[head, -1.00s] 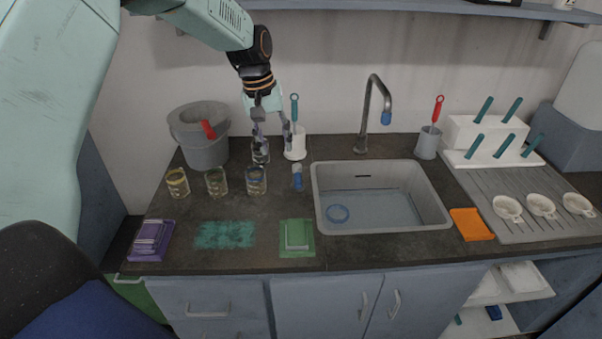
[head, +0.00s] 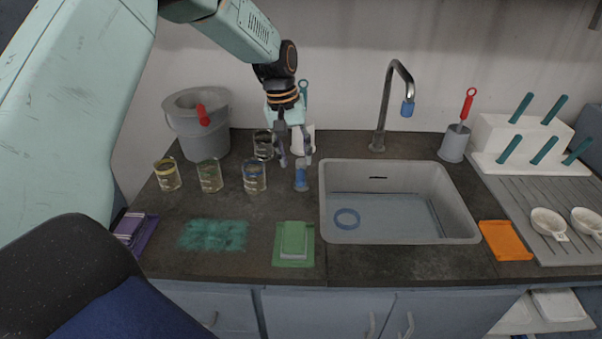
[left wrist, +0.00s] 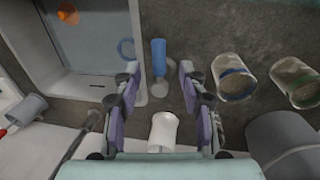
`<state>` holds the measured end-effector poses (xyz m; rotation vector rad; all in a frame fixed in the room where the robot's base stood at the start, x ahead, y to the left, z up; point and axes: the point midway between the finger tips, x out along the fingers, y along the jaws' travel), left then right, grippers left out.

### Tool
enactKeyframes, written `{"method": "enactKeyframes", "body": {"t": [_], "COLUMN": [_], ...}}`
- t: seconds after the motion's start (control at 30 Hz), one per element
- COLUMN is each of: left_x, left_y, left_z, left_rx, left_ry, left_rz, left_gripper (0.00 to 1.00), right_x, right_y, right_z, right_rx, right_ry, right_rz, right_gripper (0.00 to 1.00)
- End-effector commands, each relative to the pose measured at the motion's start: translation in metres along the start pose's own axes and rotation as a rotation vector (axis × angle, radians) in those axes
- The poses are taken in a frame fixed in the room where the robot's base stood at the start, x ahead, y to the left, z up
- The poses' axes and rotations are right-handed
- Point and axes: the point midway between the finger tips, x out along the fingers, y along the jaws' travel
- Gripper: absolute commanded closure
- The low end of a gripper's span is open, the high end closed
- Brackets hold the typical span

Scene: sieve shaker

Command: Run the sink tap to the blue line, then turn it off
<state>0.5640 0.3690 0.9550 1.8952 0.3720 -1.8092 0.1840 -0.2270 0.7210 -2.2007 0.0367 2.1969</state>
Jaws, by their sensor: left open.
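The sink (head: 335,237) is set in the dark counter, with a bluish floor and a blue ring (head: 347,218) inside. I cannot make out a separate blue line. The grey tap (head: 384,110) stands behind it, its spout ending in a blue tip (head: 407,109). I see no water stream. A small upright blue-and-grey piece (head: 301,178) stands left of the sink; it also shows in the left wrist view (left wrist: 158,58). My left gripper (head: 294,161) is open and empty above and behind this piece, which shows between its fingertips in the left wrist view. My right gripper is out of view.
Several glass beakers (head: 254,177) and a grey bucket (head: 199,128) stand left of the gripper. A white holder (head: 303,141) is behind it. An orange cloth (head: 505,240) and a drying rack (head: 550,205) are to the right.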

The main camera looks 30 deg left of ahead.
Motion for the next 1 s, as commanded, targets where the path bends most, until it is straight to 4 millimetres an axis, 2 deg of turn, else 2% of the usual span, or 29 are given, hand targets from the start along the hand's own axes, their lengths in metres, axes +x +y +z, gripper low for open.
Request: {"method": "enactKeyframes", "body": {"t": [0.1, 0.3, 0.7, 1.0], "left_x": [0.023, 0.046, 0.053, 0.053], "left_y": [-0.001, 0.001, 0.004, 0.004], "left_z": [0.002, 0.002, -0.002, -0.002], "left_rx": [0.0, 0.0, 0.001, 0.001], "left_ry": [-0.004, -0.002, 0.0, -0.001], "left_rz": [-0.002, -0.001, 0.0, -0.001], "left_gripper": [0.58, 0.58, 0.58, 0.83], "right_x": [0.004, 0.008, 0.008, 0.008], "right_y": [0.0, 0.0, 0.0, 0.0], "right_z": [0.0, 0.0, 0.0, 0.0], "right_rx": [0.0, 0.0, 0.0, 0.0], "right_ry": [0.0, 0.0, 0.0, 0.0], "right_rz": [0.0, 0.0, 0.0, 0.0], "right_gripper": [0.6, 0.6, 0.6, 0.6]}}
